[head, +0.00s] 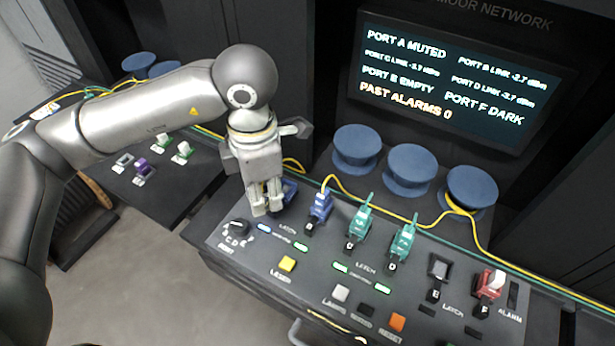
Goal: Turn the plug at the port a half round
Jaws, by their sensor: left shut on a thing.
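My left gripper (267,207) reaches down to the leftmost port of the dark panel (225,262). It is shut on a blue plug (290,188), which shows only in part beside the fingers. The port under it and the plug's turn are hidden by the fingers. The screen (455,75) reads "PORT A MUTED", "PORT E EMPTY", "PORT F DARK" and "PAST ALARMS 0". My right gripper is out of view.
Another blue plug (319,207) stands close right of my gripper. Two green plugs (358,228) (403,243), an empty port (438,268) and a red plug (490,285) follow. Yellow fibre (385,213) runs behind them. Blue spools (410,168) stand behind.

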